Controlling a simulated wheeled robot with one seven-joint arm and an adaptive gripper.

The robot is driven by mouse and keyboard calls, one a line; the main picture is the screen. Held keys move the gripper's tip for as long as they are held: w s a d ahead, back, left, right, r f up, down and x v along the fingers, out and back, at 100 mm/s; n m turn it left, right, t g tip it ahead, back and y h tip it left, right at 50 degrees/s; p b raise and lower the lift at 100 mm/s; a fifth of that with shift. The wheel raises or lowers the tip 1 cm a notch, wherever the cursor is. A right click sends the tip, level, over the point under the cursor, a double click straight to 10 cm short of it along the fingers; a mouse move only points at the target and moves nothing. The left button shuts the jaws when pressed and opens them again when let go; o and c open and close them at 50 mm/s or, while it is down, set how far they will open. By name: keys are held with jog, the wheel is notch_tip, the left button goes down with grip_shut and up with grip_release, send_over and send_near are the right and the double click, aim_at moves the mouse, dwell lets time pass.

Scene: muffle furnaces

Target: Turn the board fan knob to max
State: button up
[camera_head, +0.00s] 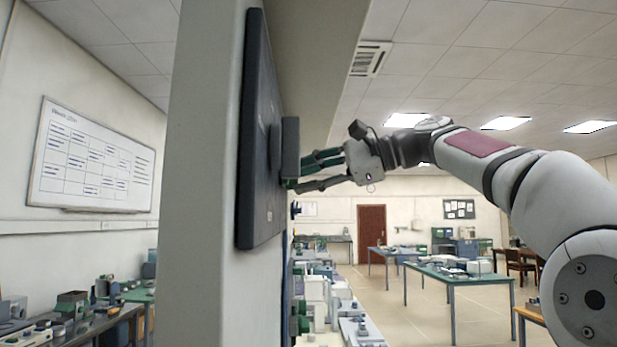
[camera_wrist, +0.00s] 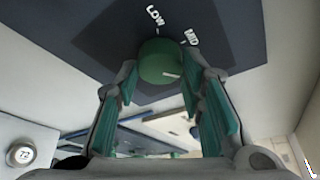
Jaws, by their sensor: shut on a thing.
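The green round fan knob (camera_wrist: 160,62) sits on a dark panel (camera_wrist: 100,50) in the wrist view. The words LOW and MID are printed above it, and a short white mark shows on its face. I see no MAX label. My gripper (camera_wrist: 160,80) has its green-padded fingers on both sides of the knob, shut on it. The knob is not clearly visible there.
A white round dial reading 72 (camera_wrist: 20,155) is on the pale wall in the wrist view. Below the board in the head view stands a crowded bench (camera_head: 335,310). A green-topped table (camera_head: 460,275) stands farther right, with open floor around it.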

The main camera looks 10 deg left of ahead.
jog(key=shift+f, duration=0.15)
jog(key=o, duration=1.1)
jog(key=shift+o, duration=0.2)
jog(key=v, duration=1.2)
